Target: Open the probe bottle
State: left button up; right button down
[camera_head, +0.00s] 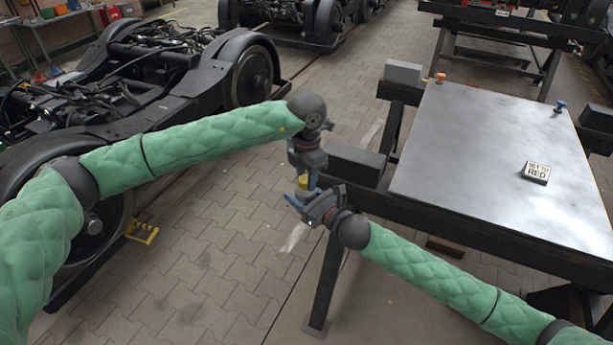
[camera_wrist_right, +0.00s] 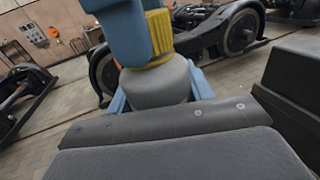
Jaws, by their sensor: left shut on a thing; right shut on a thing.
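The probe bottle is held between my two grippers in mid-air, left of the table. Its yellow ribbed cap (camera_wrist_right: 160,38) sits at the top of its grey body (camera_wrist_right: 155,88) in the right wrist view; no gap shows between them. In the head view the yellow part (camera_head: 303,183) is small. My left gripper (camera_head: 304,176) comes from above, its blue fingers (camera_wrist_right: 120,32) shut on the cap. My right gripper (camera_head: 301,197) is below, its blue fingers (camera_wrist_right: 202,82) shut around the grey body. The lower part of the bottle is hidden.
A metal-topped table (camera_head: 470,150) stands right of the grippers, with a sign block (camera_head: 536,173) reading "SET TO RED", an orange-topped piece (camera_head: 440,78) and a blue-topped piece (camera_head: 560,106). A black bogie (camera_head: 150,75) stands at the left. Paved floor lies between.

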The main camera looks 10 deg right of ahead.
pick_arm(q)
jog(key=n, duration=0.6)
jog(key=shift+w+r, duration=0.1)
jog(key=shift+w, duration=0.05)
pick_arm(e)
jog(key=shift+s+a, duration=0.2)
jog(key=shift+a, duration=0.05)
pick_arm(q)
jog(key=n, duration=0.4)
pick_arm(e)
jog(key=shift+d, duration=0.1)
pick_arm(q)
jog(key=shift+a+r, duration=0.1)
jog(key=shift+r, duration=0.05)
pick_arm(e)
jog(key=shift+w, duration=0.1)
pick_arm(q)
jog(key=shift+r, duration=0.7)
pick_arm(e)
jog(key=shift+d, duration=0.1)
pick_arm(q)
jog(key=shift+r, duration=0.2)
jog(key=shift+r, duration=0.1)
pick_arm(e)
jog(key=shift+w, duration=0.1)
pick_arm(q)
jog(key=shift+r, duration=1.9)
